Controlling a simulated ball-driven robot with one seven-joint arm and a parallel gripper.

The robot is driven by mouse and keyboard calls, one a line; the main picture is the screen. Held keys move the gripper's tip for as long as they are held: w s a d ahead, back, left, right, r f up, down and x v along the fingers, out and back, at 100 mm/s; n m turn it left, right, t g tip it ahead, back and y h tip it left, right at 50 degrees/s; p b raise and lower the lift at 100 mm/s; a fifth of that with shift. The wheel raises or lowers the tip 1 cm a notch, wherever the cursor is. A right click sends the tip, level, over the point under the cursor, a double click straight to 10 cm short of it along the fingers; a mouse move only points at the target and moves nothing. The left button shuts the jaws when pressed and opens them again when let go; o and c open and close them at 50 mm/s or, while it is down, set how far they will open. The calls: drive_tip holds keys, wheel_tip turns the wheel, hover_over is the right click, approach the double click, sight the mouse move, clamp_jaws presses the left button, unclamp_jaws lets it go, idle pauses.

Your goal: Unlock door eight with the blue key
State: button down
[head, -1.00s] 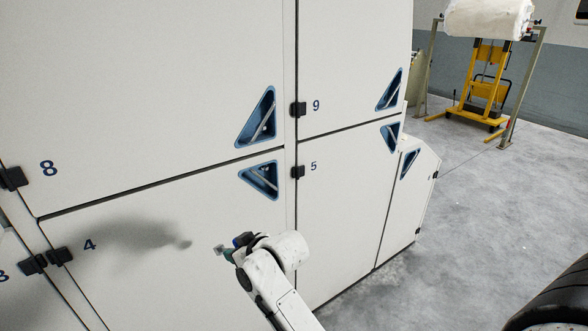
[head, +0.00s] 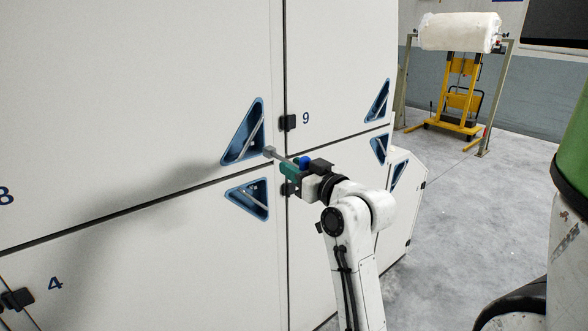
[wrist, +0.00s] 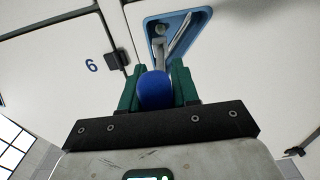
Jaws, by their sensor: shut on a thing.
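Door eight (head: 120,110) is the large upper left pale panel, marked 8 (head: 5,196) at the left edge. Its blue triangular handle recess (head: 229,158) has a slanted bar. My gripper (head: 291,170), with green fingers, is shut on the blue key's round head (head: 304,162), which also shows in the wrist view (wrist: 155,91). The key's grey shaft (head: 281,157) points left, its end beside the recess's lower right corner. In the wrist view, which is upside down, the recess (wrist: 189,45) with a round lock (wrist: 159,30) lies beyond the key. The shaft's tip appears outside the lock.
Door nine (head: 340,70) is to the right, with a black hinge (head: 288,122) near my gripper. Door four's recess (head: 238,203) is just below. A yellow trolley (head: 462,95) with a white roll stands behind right. Grey floor is open at right.

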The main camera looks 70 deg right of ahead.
sight(273, 156)
drive_tip(key=shift+w+d, duration=0.25)
drive_tip(key=shift+w, duration=0.15)
drive_tip(key=shift+x, duration=2.45)
drive_tip(key=shift+p+x, duration=0.3)
drive_tip(key=shift+x, duration=1.05)
idle(0.9)
drive_tip(key=shift+a, duration=0.1)
drive_tip(key=shift+n+b, duration=0.65)
drive_tip(key=shift+n, duration=0.55)
